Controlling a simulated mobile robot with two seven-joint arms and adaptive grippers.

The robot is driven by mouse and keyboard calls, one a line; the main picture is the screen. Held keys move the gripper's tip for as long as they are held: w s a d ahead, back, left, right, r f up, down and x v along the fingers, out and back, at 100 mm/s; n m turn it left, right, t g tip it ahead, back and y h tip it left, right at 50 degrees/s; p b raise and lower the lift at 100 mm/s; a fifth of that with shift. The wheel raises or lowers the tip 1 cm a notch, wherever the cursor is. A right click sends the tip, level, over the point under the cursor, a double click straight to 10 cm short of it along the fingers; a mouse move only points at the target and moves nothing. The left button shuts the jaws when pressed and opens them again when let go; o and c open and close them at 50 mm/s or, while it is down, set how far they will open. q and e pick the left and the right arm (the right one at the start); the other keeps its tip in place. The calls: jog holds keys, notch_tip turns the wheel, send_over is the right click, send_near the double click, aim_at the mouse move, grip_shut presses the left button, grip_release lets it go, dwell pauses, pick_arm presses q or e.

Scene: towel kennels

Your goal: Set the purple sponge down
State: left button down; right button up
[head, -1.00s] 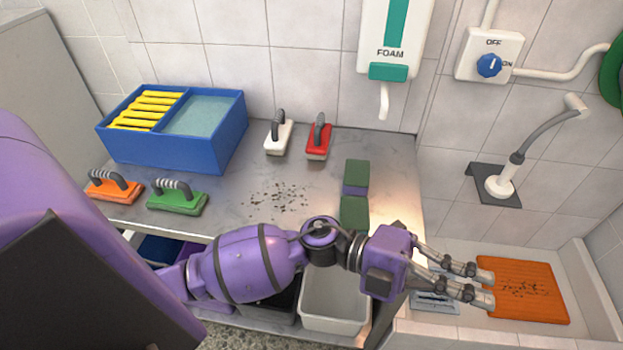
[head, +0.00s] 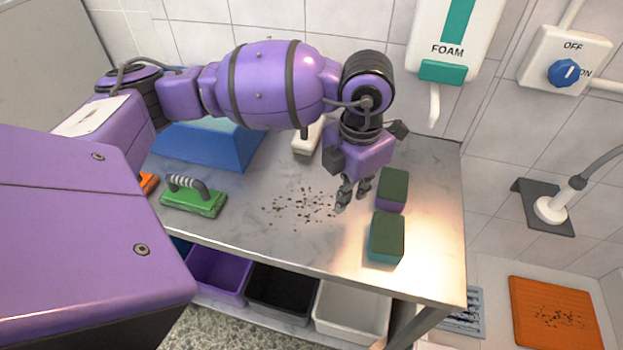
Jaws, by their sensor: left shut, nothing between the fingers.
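The purple sponge (head: 391,203) lies on the metal table (head: 440,235), with its dark green scouring side up and its purple body showing along the front. My left gripper (head: 351,193) points down just to the left of it, with its fingers together and empty. The fingers look apart from the sponge, low over the table or touching it; I cannot tell which. My right gripper is out of view.
A teal sponge (head: 386,240) with a green top lies in front of the purple one. The table's right end is clear.

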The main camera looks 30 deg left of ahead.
aim_at(346, 222)
pick_arm(q)
notch_tip(346, 222, down, 7)
jog(key=shift+w+f, duration=0.1)
jog(key=shift+w, duration=0.05)
jog(key=shift+w+d+r, duration=0.15)
jog(key=shift+w+d, duration=0.15)
jog(key=shift+w, duration=0.3)
jog(key=shift+w+d+r, duration=0.1)
jog(key=shift+w+d, duration=0.15)
jog(key=shift+w, duration=0.35)
jog(key=shift+w+d+f, duration=0.1)
jog(key=shift+w+d, duration=0.15)
jog(key=shift+w, duration=0.4)
jog(key=shift+s, duration=0.1)
